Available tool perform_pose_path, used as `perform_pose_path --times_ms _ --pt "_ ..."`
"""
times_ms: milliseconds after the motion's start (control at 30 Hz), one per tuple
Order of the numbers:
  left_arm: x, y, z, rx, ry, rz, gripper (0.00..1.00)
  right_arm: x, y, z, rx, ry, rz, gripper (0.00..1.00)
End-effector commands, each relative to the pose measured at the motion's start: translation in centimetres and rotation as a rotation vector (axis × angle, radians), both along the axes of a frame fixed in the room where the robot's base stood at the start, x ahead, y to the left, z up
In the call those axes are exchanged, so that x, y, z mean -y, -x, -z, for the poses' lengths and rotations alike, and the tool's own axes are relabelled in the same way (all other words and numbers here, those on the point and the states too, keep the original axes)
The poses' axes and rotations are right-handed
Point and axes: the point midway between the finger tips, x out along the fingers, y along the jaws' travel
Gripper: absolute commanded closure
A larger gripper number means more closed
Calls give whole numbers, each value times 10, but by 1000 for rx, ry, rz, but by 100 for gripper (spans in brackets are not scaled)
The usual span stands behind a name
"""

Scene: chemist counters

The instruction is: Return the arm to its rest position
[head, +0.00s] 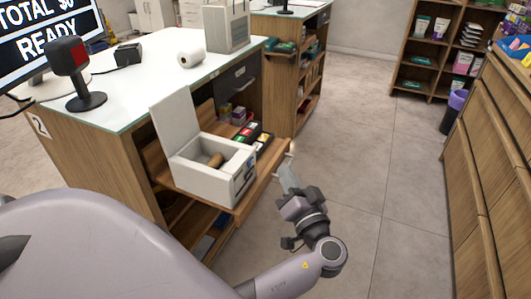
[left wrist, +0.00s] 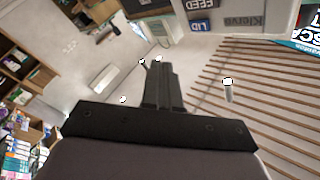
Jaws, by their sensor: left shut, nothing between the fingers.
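My left gripper (head: 287,178) is in the middle of the head view, in front of the counter and just right of the open white box. Its fingers are together with nothing between them. In the left wrist view its shut fingers (left wrist: 158,85) point away over the floor. My left arm comes in from below, with its wrist low in the picture. My right gripper is in neither view.
The open white box (head: 205,190) with a brown item inside stands on a pulled-out shelf of the counter (head: 140,80). A wooden drawer unit (head: 490,150) stands at the right. The floor (head: 375,140) between them is clear.

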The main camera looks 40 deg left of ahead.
Motion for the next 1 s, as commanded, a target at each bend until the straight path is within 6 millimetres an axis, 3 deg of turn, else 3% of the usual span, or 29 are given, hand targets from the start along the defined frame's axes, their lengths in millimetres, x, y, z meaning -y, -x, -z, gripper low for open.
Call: perform_pose_path --times_ms 333,467,533,700,800,1000 --pt "-2 1 9 -45 21 19 100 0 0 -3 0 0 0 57" --pt "-5 7 45 -195 106 98 100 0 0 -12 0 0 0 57" --pt "-5 15 72 -303 177 166 100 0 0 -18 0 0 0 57" --pt "9 46 130 -516 363 367 100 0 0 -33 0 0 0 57" --pt "22 70 153 -594 472 489 100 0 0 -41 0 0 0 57" --pt "50 120 169 -637 681 720 100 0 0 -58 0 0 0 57"
